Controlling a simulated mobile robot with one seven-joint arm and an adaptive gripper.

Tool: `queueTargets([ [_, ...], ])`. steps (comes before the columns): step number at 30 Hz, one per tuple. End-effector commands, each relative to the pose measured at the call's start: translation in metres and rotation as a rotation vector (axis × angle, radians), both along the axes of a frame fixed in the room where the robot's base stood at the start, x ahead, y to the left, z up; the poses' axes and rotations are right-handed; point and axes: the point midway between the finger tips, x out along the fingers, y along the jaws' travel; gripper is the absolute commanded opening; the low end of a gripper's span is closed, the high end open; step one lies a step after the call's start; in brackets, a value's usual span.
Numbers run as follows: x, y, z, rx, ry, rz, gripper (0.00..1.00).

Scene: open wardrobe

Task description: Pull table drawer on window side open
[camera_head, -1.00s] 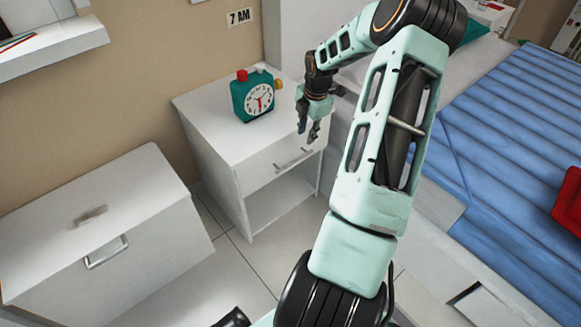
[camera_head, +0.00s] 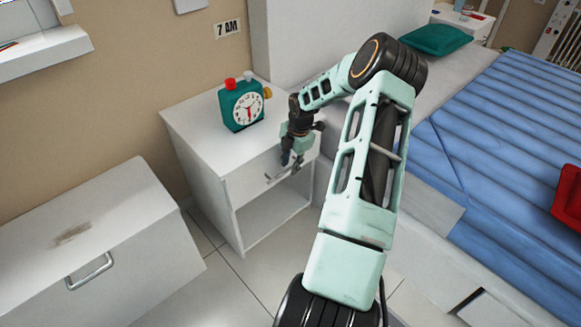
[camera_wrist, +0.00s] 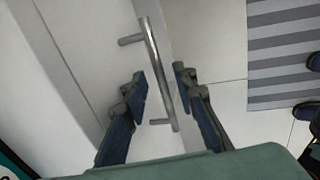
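A white bedside table (camera_head: 190,127) stands against the wall, with a drawer above an open shelf space. Its drawer front (camera_head: 243,186) looks shut. The metal bar handle (camera_head: 276,177) is partly hidden by my gripper (camera_head: 291,161) in the head view. In the wrist view my gripper (camera_wrist: 160,73) is open, with one dark finger on each side of the handle bar (camera_wrist: 158,72). The bar lies between the fingers, tilted; small gaps show beside it, and I see no firm grip.
A green alarm clock (camera_head: 242,105) stands on the table top. A bed with a blue cover (camera_head: 500,130) is at the right. A white cabinet (camera_head: 100,230) with a handle is at the lower left. Tiled floor (camera_head: 235,275) is clear between them. A striped rug (camera_wrist: 285,50) shows in the wrist view.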

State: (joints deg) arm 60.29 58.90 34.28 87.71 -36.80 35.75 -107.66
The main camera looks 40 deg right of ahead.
Motion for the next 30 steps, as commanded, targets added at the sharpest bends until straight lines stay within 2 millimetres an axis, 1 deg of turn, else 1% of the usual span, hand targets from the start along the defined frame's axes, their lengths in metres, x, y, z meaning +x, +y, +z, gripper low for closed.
queueTargets([
  [8, 0.0003, -0.0002, -0.0015, 0.0, 0.0, 0.0, 0.26],
  [15, 0.0002, -0.0003, -0.0013, -0.001, 0.0, 0.0, 0.01],
  [26, 0.0003, -0.0003, -0.0012, -0.001, 0.0, 0.0, 0.0],
  [30, -0.0025, -0.0006, -0.0004, -0.001, 0.001, 0.0, 0.0],
])
